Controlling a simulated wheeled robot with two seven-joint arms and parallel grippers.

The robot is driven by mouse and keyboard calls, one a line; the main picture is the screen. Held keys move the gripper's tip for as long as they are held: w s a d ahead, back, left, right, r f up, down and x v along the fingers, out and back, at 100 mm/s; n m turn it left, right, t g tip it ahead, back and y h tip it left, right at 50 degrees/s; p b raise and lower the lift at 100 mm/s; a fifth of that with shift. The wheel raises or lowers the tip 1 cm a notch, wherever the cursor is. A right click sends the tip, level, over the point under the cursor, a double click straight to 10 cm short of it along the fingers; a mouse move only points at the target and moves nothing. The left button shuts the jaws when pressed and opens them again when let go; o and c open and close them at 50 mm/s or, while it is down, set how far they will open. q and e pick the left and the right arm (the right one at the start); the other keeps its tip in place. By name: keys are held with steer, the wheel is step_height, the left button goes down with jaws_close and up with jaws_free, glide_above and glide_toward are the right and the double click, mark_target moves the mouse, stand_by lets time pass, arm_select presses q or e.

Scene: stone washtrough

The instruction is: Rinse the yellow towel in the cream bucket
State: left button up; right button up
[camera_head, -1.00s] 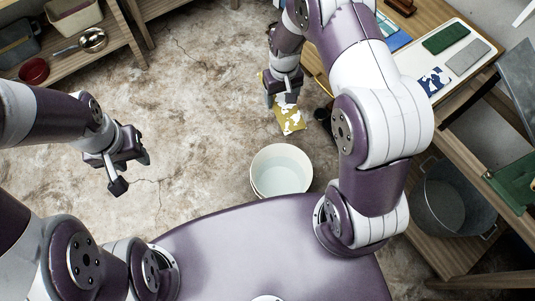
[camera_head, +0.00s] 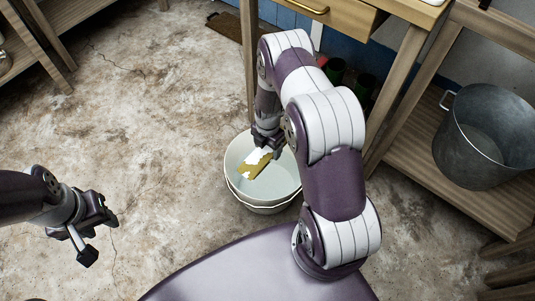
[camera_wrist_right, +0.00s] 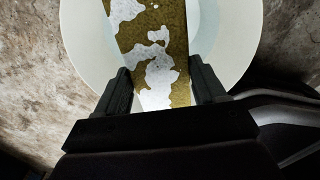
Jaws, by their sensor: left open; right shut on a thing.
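The cream bucket (camera_head: 234,151) stands on the floor in front of my base, with pale water inside. My right gripper (camera_head: 268,146) is over the bucket, shut on the yellow towel (camera_head: 254,166), which has white patches. The towel hangs down inside the bucket's rim; I cannot tell how far it is in the water. In the right wrist view the towel (camera_wrist_right: 150,40) runs from between the fingers (camera_wrist_right: 164,92) across the bucket (camera_wrist_right: 88,50). My left gripper (camera_head: 98,232) is open and empty, above the floor at the left.
A grey metal tub (camera_head: 485,140) stands on a low wooden shelf (camera_head: 405,160) at the right. A wooden table with a drawer (camera_head: 330,12) is behind the bucket. Dark green cylindrical things (camera_head: 350,80) stand beneath it. The floor at the left is clear.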

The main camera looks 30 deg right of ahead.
step_height(320, 180, down, 21)
steer(key=b, duration=1.9)
steer(key=shift+r, duration=0.1)
steer(key=shift+r, duration=0.1)
steer(key=shift+r+p, duration=0.95)
steer(key=shift+p, duration=0.15)
steer(key=shift+f, duration=0.15)
steer(key=shift+f+b, duration=0.65)
steer(key=shift+f, duration=0.3)
